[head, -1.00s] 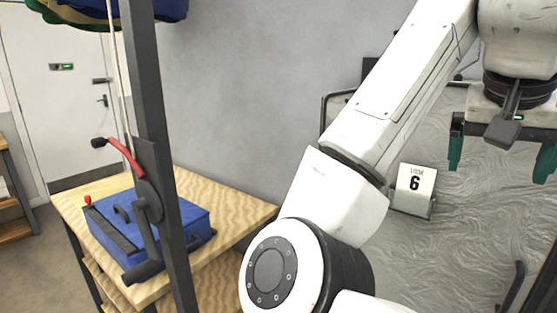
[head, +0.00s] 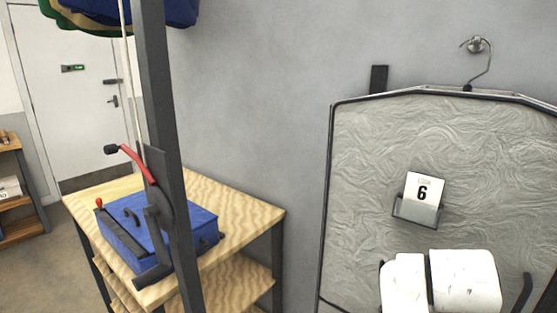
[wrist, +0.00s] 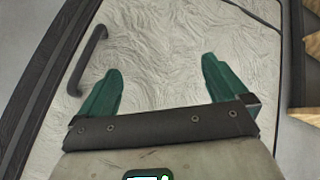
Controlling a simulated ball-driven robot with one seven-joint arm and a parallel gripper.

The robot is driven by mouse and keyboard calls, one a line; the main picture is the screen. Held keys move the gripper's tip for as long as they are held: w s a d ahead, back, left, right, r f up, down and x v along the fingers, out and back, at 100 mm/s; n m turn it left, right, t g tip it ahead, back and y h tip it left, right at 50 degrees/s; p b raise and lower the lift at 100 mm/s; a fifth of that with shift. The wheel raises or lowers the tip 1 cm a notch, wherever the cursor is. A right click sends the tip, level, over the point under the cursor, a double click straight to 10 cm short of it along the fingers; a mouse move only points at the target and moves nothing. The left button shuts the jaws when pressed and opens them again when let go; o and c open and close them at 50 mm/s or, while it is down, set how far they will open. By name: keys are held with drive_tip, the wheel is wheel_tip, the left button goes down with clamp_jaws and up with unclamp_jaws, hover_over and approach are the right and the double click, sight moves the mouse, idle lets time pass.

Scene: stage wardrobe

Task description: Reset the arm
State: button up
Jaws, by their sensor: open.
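My gripper (wrist: 160,90) shows in the wrist view with its two green fingers spread wide apart and nothing between them. It faces the grey, wrinkled garment bag (wrist: 165,50), with the bag's dark handle to the left of the fingers. In the head view the gripper is out of sight. Only white links of my arm show at the bottom right, in front of the lower part of the garment bag (head: 375,170). The bag hangs on the wall and bears a card marked 6 (head: 423,190) in a grey holder.
A wooden table (head: 235,205) stands at the left with a blue toolbox-like case (head: 190,220) on it. A dark post (head: 155,85) with a red-handled crank (head: 137,163) rises in front of it. A hook (head: 475,45) holds the bag's hanger. A white door (head: 70,90) is at the back left.

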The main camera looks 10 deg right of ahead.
drive_tip(key=s+a+f+n+g+y, duration=0.1)
drive_tip(key=s+a+f+y, duration=0.1)
drive_tip(key=s+a+f, duration=0.2)
drive_tip(key=s+a+f+n+g+y+p, duration=0.1)
drive_tip(key=s+a+f, duration=0.4)
drive_tip(key=s+f, duration=0.6)
drive_tip(key=s+a+f+n+g+y, duration=0.1)
drive_tip(key=s+a+f+n+y, duration=0.1)
drive_tip(key=s+f, duration=0.5)
drive_tip(key=a+f+y, duration=0.1)
drive_tip(key=a, duration=0.1)
drive_tip(key=shift+s+a+f+y, duration=0.25)
drive_tip(key=shift+s+a+y, duration=0.05)
drive_tip(key=shift+a+y, duration=0.1)
idle(0.8)
